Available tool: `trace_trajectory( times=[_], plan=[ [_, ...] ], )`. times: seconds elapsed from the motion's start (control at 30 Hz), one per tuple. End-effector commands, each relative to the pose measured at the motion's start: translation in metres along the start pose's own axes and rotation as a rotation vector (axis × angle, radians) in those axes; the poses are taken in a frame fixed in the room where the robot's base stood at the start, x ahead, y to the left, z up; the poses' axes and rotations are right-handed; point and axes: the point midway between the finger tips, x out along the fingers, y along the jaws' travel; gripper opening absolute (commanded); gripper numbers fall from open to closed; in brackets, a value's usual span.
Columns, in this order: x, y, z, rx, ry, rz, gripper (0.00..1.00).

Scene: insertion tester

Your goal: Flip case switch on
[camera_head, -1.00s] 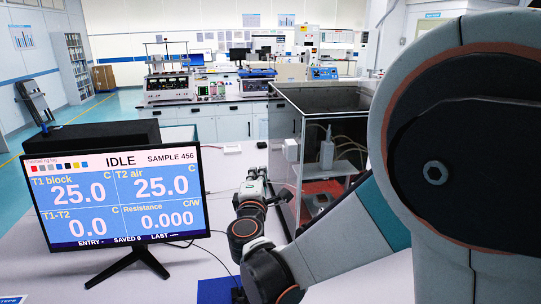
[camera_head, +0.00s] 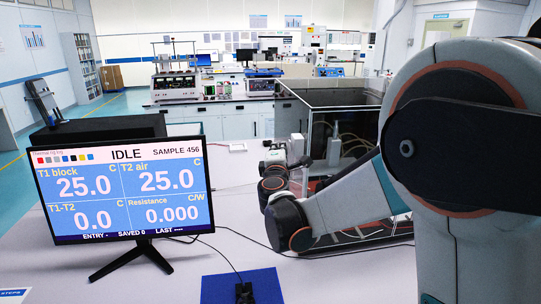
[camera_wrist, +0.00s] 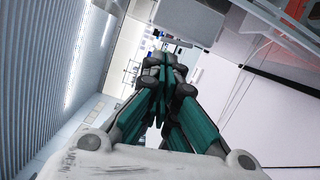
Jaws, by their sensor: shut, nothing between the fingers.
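The case (camera_head: 340,97) is a clear-walled box with a dark top, standing on the table right of the monitor. A small white box (camera_head: 296,146), perhaps the switch housing, sits at its left front edge. I cannot make out a switch lever or its position. My gripper (camera_head: 274,152) is up beside the case's left front, close to the white box; whether they touch is unclear. In the wrist view, my gripper (camera_wrist: 165,58) has its green-grey fingers together with nothing between them. A pale box (camera_wrist: 190,18) lies beyond the fingertips there.
A monitor (camera_head: 125,190) showing IDLE stands at left on the table, with a black box (camera_head: 100,130) behind it. A blue mat (camera_head: 262,284) with a small black item lies in front. Cables cross the table. My arm hides much of the case.

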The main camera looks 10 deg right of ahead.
Motion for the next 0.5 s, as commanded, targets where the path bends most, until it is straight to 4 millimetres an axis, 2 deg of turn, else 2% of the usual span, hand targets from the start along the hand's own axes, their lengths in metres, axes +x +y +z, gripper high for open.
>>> trace_trajectory(
  times=[0.4,0.5],
  plan=[
    [0.0009,0.0004,0.0043,0.002,0.000,-0.001,0.00],
    [0.0020,0.0039,0.0089,0.050,-0.001,-0.013,0.00]
  ],
)
